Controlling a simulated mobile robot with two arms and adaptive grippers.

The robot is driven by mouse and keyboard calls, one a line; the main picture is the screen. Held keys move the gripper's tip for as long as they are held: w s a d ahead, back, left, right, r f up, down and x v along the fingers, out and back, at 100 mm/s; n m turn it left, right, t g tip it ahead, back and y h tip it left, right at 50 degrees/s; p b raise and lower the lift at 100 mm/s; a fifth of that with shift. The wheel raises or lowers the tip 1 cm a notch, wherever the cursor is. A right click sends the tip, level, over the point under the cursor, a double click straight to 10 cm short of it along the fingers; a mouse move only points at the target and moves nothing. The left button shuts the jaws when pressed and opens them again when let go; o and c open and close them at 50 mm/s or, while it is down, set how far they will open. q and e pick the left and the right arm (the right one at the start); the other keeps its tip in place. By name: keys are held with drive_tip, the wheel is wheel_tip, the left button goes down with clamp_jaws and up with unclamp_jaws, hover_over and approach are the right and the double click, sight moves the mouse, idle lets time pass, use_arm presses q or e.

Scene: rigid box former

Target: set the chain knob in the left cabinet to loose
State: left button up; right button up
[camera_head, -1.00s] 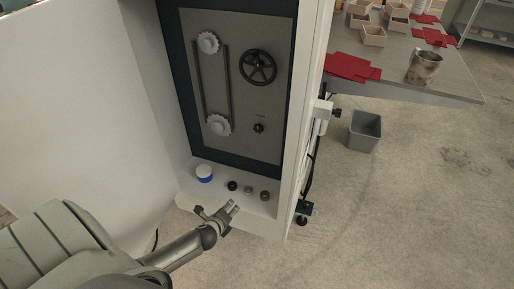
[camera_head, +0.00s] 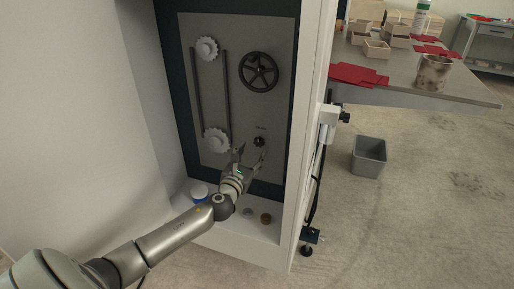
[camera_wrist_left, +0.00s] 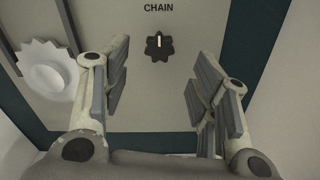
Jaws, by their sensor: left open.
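The chain knob (camera_head: 259,141) is a small black lobed knob on the grey panel (camera_head: 235,110) inside the cabinet, below the black handwheel. In the left wrist view the knob (camera_wrist_left: 160,45) sits under the word CHAIN, with a pale pointer mark pointing straight up. No loose or tight marking is legible. My left gripper (camera_head: 251,158) is open and empty, just below and in front of the knob. In the left wrist view its fingers (camera_wrist_left: 160,90) stand apart on either side below the knob, not touching it. My right gripper is not in view.
The black handwheel (camera_head: 259,71) is above the knob. Two white sprockets (camera_head: 206,49) with a chain run are to its left. The cabinet's right wall (camera_head: 308,130) is close by.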

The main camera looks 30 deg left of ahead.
sight(258, 143)
use_arm(q)
drive_tip(key=b+x, duration=0.1)
drive_tip(key=x, duration=0.4)
drive_tip(key=shift+w+a, duration=0.1)
drive_tip(key=shift+w, duration=0.5)
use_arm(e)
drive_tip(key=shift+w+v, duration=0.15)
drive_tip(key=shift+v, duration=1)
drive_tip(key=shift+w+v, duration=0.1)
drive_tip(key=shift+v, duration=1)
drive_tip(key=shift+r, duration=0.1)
use_arm(q)
drive_tip(key=c, duration=1)
